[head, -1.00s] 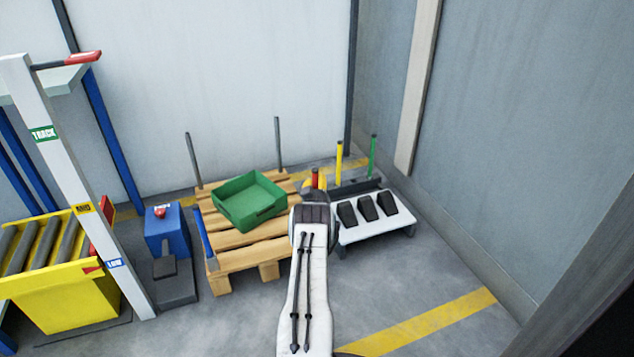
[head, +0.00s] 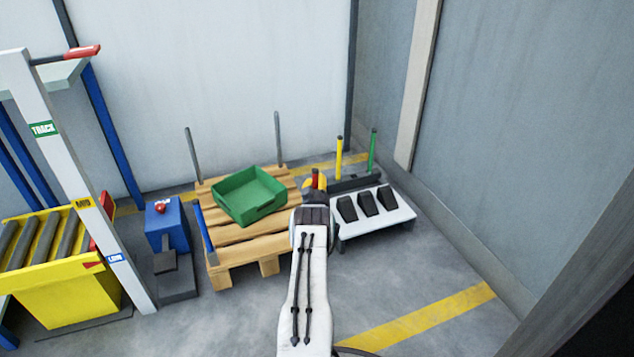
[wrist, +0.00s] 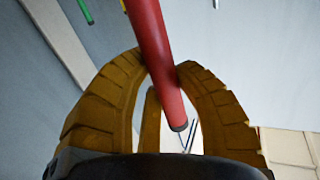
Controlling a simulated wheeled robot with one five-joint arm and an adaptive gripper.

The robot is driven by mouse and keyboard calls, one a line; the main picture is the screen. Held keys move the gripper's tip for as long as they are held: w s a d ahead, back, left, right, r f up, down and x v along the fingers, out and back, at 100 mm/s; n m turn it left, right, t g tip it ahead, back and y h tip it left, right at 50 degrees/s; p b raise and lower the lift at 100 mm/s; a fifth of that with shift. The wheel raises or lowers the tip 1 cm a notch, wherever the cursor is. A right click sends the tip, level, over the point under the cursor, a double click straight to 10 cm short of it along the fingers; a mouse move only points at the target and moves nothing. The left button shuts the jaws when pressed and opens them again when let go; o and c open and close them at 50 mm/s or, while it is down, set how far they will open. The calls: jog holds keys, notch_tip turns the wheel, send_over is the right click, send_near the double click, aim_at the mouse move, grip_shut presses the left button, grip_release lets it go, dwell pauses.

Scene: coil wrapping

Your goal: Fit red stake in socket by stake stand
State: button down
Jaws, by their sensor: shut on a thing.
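In the head view the red stake (head: 315,178) shows as a short upright piece past the end of my arm, near the right edge of the pallet. The dark stake stand (head: 360,181) is just right of it, with a yellow stake (head: 339,158) and a green stake (head: 373,150) upright. The socket cannot be made out; my arm hides the pallet's near right corner.
The wooden pallet (head: 243,256) carries a green tray (head: 248,197), two grey posts at the back and a blue post (head: 203,229) at front left. A low white table (head: 387,222) with dark blocks stands to the right. A wall closes the right side.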

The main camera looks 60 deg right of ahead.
jog(key=shift+f, duration=0.65)
jog(key=c, duration=0.9)
grip_release()
jog(key=shift+f, duration=0.1)
jog(key=shift+s+a, duration=0.1)
jog(key=shift+a, duration=0.05)
jog(key=shift+v, duration=5.85)
